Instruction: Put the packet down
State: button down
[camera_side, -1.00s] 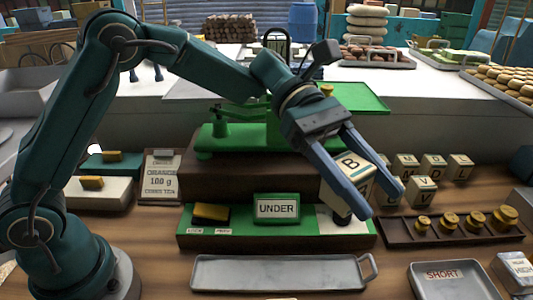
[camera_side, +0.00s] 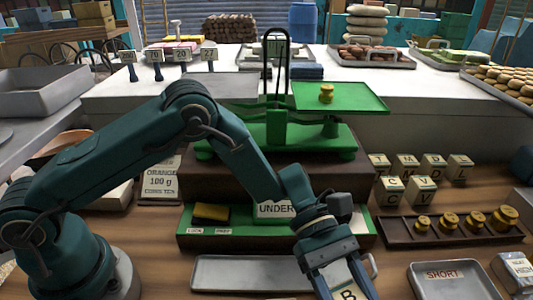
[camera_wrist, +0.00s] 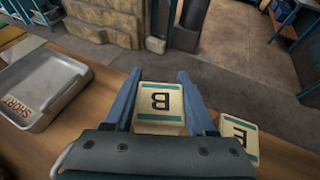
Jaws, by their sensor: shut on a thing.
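My gripper (camera_side: 343,274) is shut on a cream packet (camera_side: 348,294) marked B with green bands. The packet is cut off by the bottom edge of the side view. In the wrist view the packet (camera_wrist: 158,103) sits between the two blue fingers, its letter upside down. I cannot tell whether its underside touches the table. The tray labelled SHORT (camera_side: 450,282) lies to the right and is empty.
Another lettered packet (camera_wrist: 240,137) stands right of the held one in the wrist view. A green balance (camera_side: 290,130) stands behind, with a brass weight (camera_side: 326,94) on its right pan. Lettered packets (camera_side: 420,188) and a rack of brass weights (camera_side: 450,231) are at the right.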

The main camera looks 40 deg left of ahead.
jog(key=shift+f, duration=1.05)
jog(key=shift+c, duration=1.1)
grip_release()
jog(key=shift+f, duration=0.1)
